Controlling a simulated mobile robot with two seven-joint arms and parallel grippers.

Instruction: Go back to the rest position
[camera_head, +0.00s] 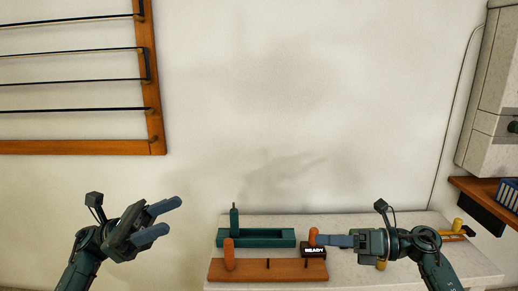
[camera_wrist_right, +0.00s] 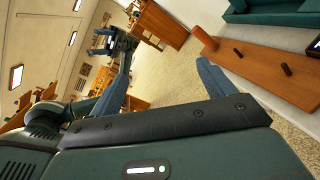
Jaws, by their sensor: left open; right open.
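My left gripper (camera_head: 174,217) is in the head view at lower left, raised in front of the wall. Its two blue fingers are spread, with nothing between them. My right gripper (camera_head: 322,240) is over the pale table at lower right, its fingers pointing left and seen nearly edge-on. Its tips overlap the view beside an orange upright piece; whether they touch it I cannot tell from the head view. In the right wrist view the right gripper (camera_wrist_right: 165,60) has its fingers apart with only floor between them.
The pale table (camera_head: 345,280) carries a teal tray (camera_head: 285,238), a wooden board with pegs (camera_head: 290,270), and a dark box reading READY (camera_head: 314,251). A wooden rack (camera_head: 153,85) hangs at upper left. A grey cabinet (camera_head: 490,95) and shelf are at right. The middle wall area is clear.

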